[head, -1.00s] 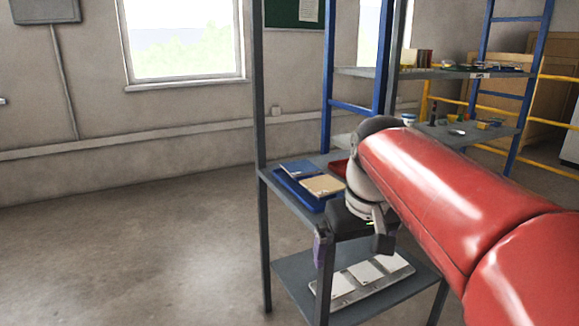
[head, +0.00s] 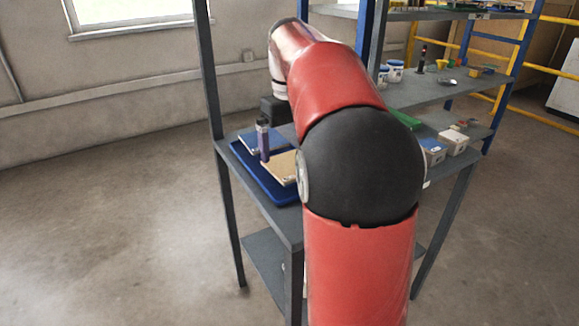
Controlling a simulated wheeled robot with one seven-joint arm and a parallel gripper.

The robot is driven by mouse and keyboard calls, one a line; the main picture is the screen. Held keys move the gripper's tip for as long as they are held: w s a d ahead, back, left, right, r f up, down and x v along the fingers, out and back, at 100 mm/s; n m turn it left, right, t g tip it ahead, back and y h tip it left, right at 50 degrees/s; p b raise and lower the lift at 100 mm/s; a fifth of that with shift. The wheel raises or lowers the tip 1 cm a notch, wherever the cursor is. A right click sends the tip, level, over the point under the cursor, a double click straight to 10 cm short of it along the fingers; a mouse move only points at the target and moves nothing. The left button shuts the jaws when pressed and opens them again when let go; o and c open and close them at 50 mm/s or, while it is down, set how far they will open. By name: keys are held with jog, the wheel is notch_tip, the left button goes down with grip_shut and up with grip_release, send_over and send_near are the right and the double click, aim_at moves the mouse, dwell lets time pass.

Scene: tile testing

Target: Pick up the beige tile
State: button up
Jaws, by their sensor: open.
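The beige tile (head: 281,168) lies flat in a blue tray (head: 252,173) on the grey rack shelf, partly hidden on its right by my arm. A blue tile (head: 254,143) lies behind it in the same tray. My gripper (head: 264,141) is above the tray, over the left side of the two tiles, pointing down. One purple finger shows; the other is hidden or not clear. The gripper is open and nothing shows in it. I cannot tell whether the fingertip touches a tile.
A rack post (head: 208,70) stands close left of my gripper. White jars (head: 395,71) and small items stand on the shelf to the right. White boxes (head: 452,142) sit on the right of the lower shelf. The floor at left is clear.

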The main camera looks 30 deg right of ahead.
aim_at(290, 163)
jog(key=shift+f, duration=1.55)
jog(key=shift+c, duration=0.4)
jog(key=c, duration=0.7)
jog(key=shift+c, duration=0.3)
jog(key=shift+r, duration=0.1)
